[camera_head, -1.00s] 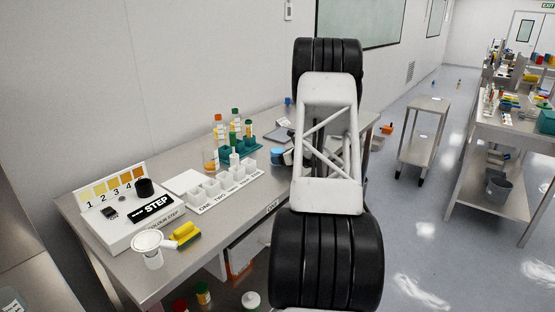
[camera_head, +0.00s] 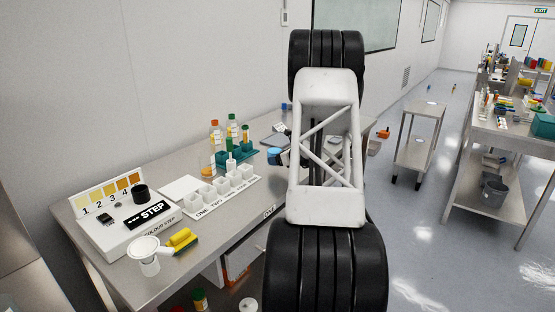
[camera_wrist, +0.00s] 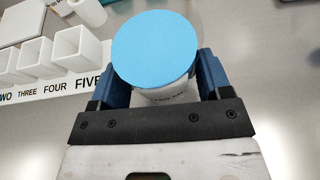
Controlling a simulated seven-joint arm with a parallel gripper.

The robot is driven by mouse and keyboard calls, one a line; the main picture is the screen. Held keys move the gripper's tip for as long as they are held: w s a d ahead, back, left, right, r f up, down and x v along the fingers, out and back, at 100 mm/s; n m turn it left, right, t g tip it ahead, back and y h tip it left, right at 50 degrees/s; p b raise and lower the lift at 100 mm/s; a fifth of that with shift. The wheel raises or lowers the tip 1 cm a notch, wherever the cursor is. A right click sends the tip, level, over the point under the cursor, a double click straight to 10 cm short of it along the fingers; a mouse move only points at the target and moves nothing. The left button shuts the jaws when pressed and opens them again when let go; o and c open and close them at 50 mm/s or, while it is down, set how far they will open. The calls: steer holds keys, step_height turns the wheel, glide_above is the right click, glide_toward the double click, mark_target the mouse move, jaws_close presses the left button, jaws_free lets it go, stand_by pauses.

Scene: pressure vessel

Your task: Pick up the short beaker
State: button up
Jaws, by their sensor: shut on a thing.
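A short, wide beaker (camera_wrist: 156,52) with a flat light-blue top and pale sides with dark lettering fills the middle of the wrist view. My gripper (camera_wrist: 157,78) is shut on it, one blue-padded finger on each side. The beaker also shows in the head view (camera_head: 273,154) at the table's right part, beside my arm, which hides much of the area. I cannot tell whether its base is clear of the table.
A white rack labelled ONE to FIVE (camera_head: 226,193) stands just left of the beaker. Bottles with orange and green caps (camera_head: 231,130) stand behind it. A STEP box (camera_head: 130,220), a white cup (camera_head: 147,254) and a yellow item (camera_head: 180,239) are farther left.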

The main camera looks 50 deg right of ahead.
steer(key=s+a, duration=0.2)
steer(key=a, duration=0.1)
steer(key=s+a+r, duration=0.1)
steer(key=s+a, duration=0.2)
steer(key=a, duration=0.1)
steer(key=s+a, duration=0.3)
steer(key=shift+s+a+r, duration=0.15)
steer(key=shift+s+a, duration=0.05)
steer(key=shift+s, duration=0.05)
stand_by(0.6)
steer(key=w+a+r+n+y, duration=0.1)
steer(key=w+a+r, duration=0.1)
steer(key=w+a, duration=0.45)
steer(key=w+a+r, duration=0.1)
steer(key=w+a, duration=0.2)
steer(key=w, duration=0.6)
steer(key=w+a+r+n+y, duration=0.1)
steer(key=w+a+r, duration=0.1)
steer(key=w+a, duration=0.45)
steer(key=shift+w+a+f+m+h, duration=0.35)
steer(key=shift+w+a+f, duration=0.3)
steer(key=shift+w, duration=0.8)
steer(key=shift+w+a+f+m+h, duration=0.4)
steer(key=shift+w+a+f, duration=0.3)
steer(key=shift+w, duration=0.7)
steer(key=shift+w+a+f+m+h, duration=0.35)
steer(key=shift+w+a+f, duration=0.3)
steer(key=shift+w, duration=0.8)
steer(key=shift+d+r, duration=0.1)
steer(key=shift+r, duration=0.1)
